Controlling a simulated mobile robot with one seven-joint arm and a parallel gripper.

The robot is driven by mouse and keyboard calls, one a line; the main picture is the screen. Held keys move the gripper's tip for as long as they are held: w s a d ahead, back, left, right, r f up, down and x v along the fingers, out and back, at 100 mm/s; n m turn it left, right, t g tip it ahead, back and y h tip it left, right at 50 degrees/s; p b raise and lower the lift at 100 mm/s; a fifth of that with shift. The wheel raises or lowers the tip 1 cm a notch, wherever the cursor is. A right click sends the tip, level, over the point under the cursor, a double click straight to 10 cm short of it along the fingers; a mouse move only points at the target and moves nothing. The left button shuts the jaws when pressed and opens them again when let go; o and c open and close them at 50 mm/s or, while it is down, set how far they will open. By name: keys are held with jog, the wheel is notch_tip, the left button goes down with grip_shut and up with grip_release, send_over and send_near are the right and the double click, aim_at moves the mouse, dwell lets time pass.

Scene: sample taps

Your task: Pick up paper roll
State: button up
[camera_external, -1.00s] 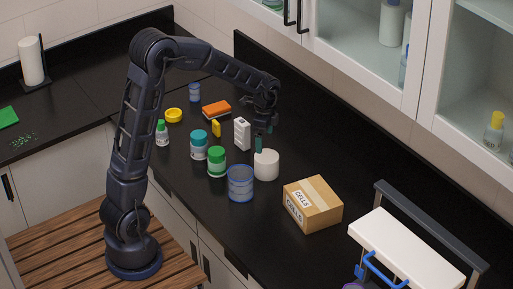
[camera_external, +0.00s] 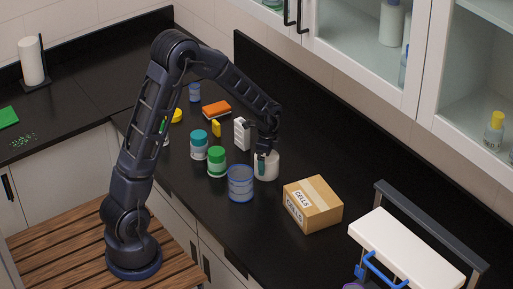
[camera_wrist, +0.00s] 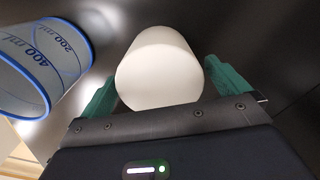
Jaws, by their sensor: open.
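The paper roll (camera_external: 271,166) is a short white cylinder standing upright on the black counter in the external view. In the wrist view the paper roll (camera_wrist: 160,68) lies between the two green fingers. My gripper (camera_external: 264,160) points down at the roll, with a finger in front of its side. In the wrist view my gripper (camera_wrist: 165,92) is open, one finger on each side of the roll. A dark gap shows at the right finger; I cannot tell whether the left one touches. Part of the roll is hidden by the gripper body.
A blue-rimmed beaker (camera_external: 240,184) stands close to the roll, also in the wrist view (camera_wrist: 40,65). A green-lidded jar (camera_external: 217,162), a teal-lidded jar (camera_external: 199,146) and a white block (camera_external: 240,133) stand nearby. A cardboard box (camera_external: 313,204) is to the right.

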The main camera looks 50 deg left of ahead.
jog(key=shift+f, duration=0.5)
jog(key=shift+c, duration=0.4)
jog(key=c, duration=0.9)
jog(key=shift+r, duration=0.15)
